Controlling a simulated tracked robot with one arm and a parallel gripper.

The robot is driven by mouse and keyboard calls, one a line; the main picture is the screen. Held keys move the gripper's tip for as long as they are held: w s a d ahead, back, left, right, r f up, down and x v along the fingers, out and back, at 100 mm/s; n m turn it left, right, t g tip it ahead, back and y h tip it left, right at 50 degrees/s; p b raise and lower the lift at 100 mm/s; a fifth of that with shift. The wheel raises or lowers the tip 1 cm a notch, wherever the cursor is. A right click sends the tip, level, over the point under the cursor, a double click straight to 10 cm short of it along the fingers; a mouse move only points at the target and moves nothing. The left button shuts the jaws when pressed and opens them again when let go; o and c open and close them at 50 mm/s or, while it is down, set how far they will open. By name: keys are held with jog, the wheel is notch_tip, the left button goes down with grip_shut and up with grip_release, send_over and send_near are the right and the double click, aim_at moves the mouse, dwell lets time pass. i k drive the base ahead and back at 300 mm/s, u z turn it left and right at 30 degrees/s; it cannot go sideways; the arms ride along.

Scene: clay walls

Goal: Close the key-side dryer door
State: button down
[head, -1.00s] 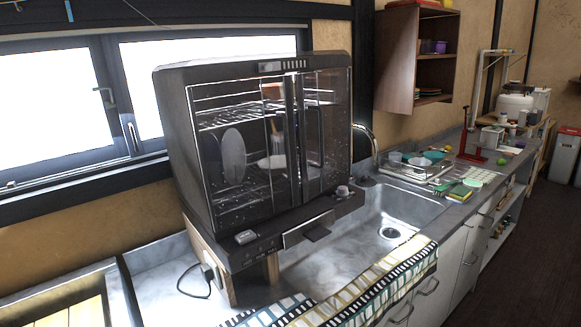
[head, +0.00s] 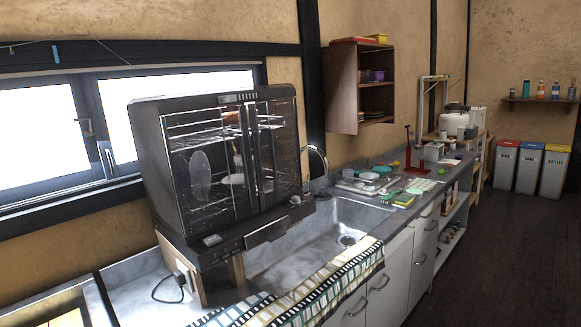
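The dryer (head: 150,165) is a dark cabinet with clear front panels, standing on a wooden support at the sink's left end. Its left door panel (head: 205,165) and right door panel (head: 282,150) meet near the middle at two upright dark handles (head: 250,155). I cannot tell whether either door stands slightly ajar. Wire racks and a pale plate (head: 200,175) show inside. A small light grey object (head: 212,240) lies on the front ledge at left, and a round knob-like item (head: 296,200) is at right. No key can be made out. My gripper is not in view.
The steel sink (head: 325,235) lies right of the dryer, with a patterned cloth (head: 310,295) along the counter's front edge. A dish rack (head: 365,182) and a red stand (head: 407,150) are farther along. A wooden wall shelf (head: 345,90) hangs above. Dark floor (head: 490,260) is free at right.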

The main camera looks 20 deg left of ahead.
aim_at(211, 163)
jog(key=z, duration=0.15)
jog(key=i, duration=1)
jog(key=u, duration=0.05)
